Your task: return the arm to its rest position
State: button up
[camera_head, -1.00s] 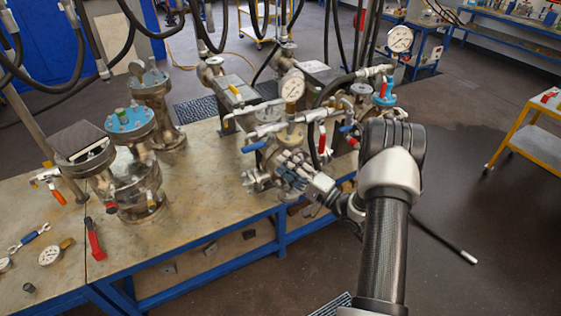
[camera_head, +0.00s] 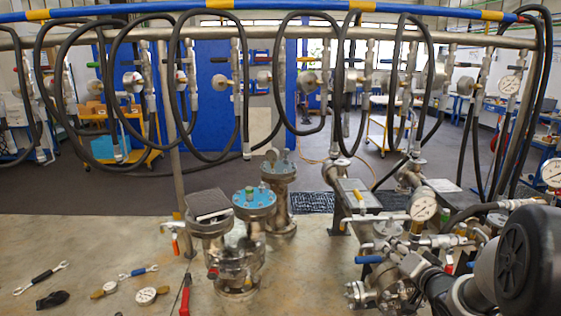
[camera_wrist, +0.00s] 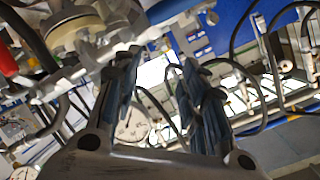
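My gripper (camera_wrist: 163,88) is open in the wrist view. Its two fingers with blue-grey pads stand apart, and I see nothing held between them. Pipework and a gauge (camera_wrist: 133,125) show beyond the fingers. In the head view my arm (camera_head: 525,255) is at the lower right, over the right part of the bench. The gripper end is low, close to a piped assembly with a white dial gauge (camera_head: 422,207). The fingertips are hard to separate from the metal fittings there, so I cannot tell whether they touch anything.
Flanged vessels, one with a blue top (camera_head: 254,198), stand mid-bench. Wrenches (camera_head: 40,279), small gauges (camera_head: 146,295) and a red-handled tool (camera_head: 185,295) lie at left. Black hoses hang from an overhead rail (camera_head: 280,33).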

jog(key=s+a+r+n+g+h+b, duration=0.1)
jog(key=s+a+r+g+h, duration=0.15)
jog(key=s, duration=0.55)
jog(key=s+a+r+n+g+h+b, duration=0.1)
jog(key=s+a+r+n+g, duration=0.2)
jog(key=s, duration=0.4)
jog(key=s+a+f+n+g+y+b, duration=0.1)
jog(key=s+a, duration=0.5)
jog(key=s, duration=0.6)
jog(key=s+a+f+n+g+y, duration=0.1)
jog(key=s+a+f+n+g, duration=0.1)
jog(key=s+a, duration=0.4)
jog(key=s+f+g, duration=0.1)
jog(key=s, duration=0.4)
jog(key=shift+s+f+n+b, duration=0.25)
jog(key=shift+s+n+b, duration=0.05)
jog(key=shift+s+b, duration=0.05)
jog(key=shift+d+g+y, duration=0.1)
jog(key=shift+g+y, duration=0.15)
